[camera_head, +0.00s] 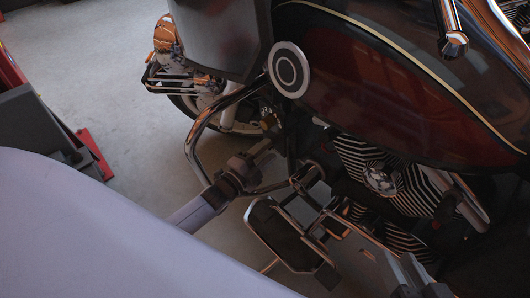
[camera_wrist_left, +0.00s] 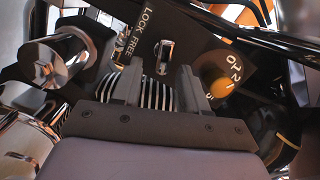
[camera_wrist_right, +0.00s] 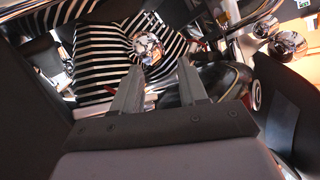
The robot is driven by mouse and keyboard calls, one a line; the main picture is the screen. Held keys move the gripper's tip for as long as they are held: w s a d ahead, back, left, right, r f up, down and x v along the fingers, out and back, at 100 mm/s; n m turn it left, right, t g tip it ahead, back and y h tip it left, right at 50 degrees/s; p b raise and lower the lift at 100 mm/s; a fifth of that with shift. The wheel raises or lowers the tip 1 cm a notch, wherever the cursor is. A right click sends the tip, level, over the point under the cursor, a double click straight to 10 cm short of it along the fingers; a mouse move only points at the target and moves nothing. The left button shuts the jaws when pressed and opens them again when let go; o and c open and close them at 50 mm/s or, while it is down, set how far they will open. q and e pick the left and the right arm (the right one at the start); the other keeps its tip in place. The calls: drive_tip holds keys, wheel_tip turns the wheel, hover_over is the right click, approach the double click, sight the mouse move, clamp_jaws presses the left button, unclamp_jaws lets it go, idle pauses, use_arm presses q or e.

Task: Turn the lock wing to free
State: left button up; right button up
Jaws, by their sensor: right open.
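A dark plate (camera_wrist_left: 185,30) with white LOCK and FREE lettering fills the upper middle of the left wrist view. A small chrome wing (camera_wrist_left: 163,57) stands on it, upright in that picture, right of the lettering. My left gripper (camera_wrist_left: 155,70) is open, its fingers pointing at the plate with the wing showing in the gap between them. I cannot tell whether they touch it. In the head view the left gripper (camera_head: 240,174) is low beside the motorcycle's frame; the lettering cannot be made out there. My right gripper (camera_wrist_right: 160,66) is open and empty, facing the striped engine.
A motorcycle with a dark red tank (camera_head: 375,95) fills the right side of the head view. Its finned engine (camera_head: 355,165) has a chrome cap. A chrome cylinder (camera_wrist_left: 55,60) is close left of my left fingers; an orange dial (camera_wrist_left: 213,75) is right. Floor (camera_head: 95,70) shows at upper left.

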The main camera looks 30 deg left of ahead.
use_arm(q)
drive_tip(key=shift+s+a+p, duration=0.15)
drive_tip(key=shift+s+p, duration=0.15)
drive_tip(key=shift+s, duration=0.3)
drive_tip(key=p+v, duration=0.1)
drive_tip(key=v, duration=0.5)
drive_tip(key=shift+p, duration=0.4)
use_arm(e)
drive_tip(key=shift+d+h, duration=0.2)
drive_tip(key=shift+h, duration=0.1)
